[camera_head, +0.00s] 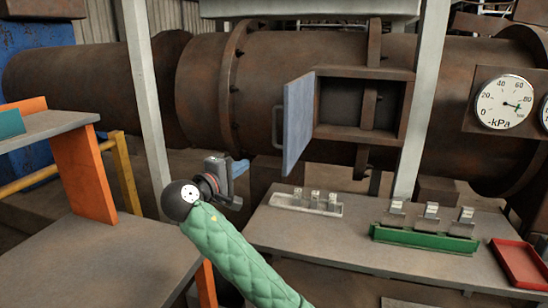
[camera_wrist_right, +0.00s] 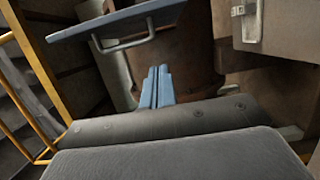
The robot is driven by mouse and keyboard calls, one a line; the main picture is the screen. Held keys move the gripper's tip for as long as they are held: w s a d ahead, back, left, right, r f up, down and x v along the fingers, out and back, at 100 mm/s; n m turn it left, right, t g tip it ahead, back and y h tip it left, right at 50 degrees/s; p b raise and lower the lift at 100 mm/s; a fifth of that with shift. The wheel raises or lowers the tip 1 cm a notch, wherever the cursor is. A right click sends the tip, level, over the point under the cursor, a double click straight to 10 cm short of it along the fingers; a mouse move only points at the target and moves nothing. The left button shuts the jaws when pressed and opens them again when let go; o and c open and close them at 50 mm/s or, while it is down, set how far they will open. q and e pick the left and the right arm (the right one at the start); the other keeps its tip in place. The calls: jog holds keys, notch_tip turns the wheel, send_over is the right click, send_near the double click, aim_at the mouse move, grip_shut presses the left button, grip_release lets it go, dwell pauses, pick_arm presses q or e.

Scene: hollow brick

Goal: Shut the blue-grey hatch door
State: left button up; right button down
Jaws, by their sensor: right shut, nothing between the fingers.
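The blue-grey hatch door (camera_head: 298,122) stands open in the head view, swung out at the left side of a square, rusty hatch frame (camera_head: 362,73). A grey bar handle (camera_head: 278,128) is on its left face. My right gripper (camera_head: 241,167) is left of the door and lower than its middle, apart from it. Its blue fingers (camera_wrist_right: 157,86) are together and empty in the right wrist view. There the door (camera_wrist_right: 125,20) and its handle (camera_wrist_right: 122,41) show above the fingertips. My left gripper is out of view.
A grey table (camera_head: 345,241) below the hatch carries a pale rack (camera_head: 305,206), a green rack (camera_head: 425,240) and a red tray (camera_head: 520,265). Pale posts (camera_head: 422,95) stand before the rusty tank (camera_head: 205,90). An orange-legged shelf (camera_head: 85,165) is at left.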

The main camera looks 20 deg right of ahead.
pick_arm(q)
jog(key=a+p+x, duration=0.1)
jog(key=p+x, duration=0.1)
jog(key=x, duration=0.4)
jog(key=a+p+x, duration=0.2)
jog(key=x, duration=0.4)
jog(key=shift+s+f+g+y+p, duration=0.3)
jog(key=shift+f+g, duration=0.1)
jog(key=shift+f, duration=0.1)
pick_arm(e)
jog(key=w+d, duration=0.4)
jog(key=d, duration=0.7)
jog(key=shift+s, duration=0.1)
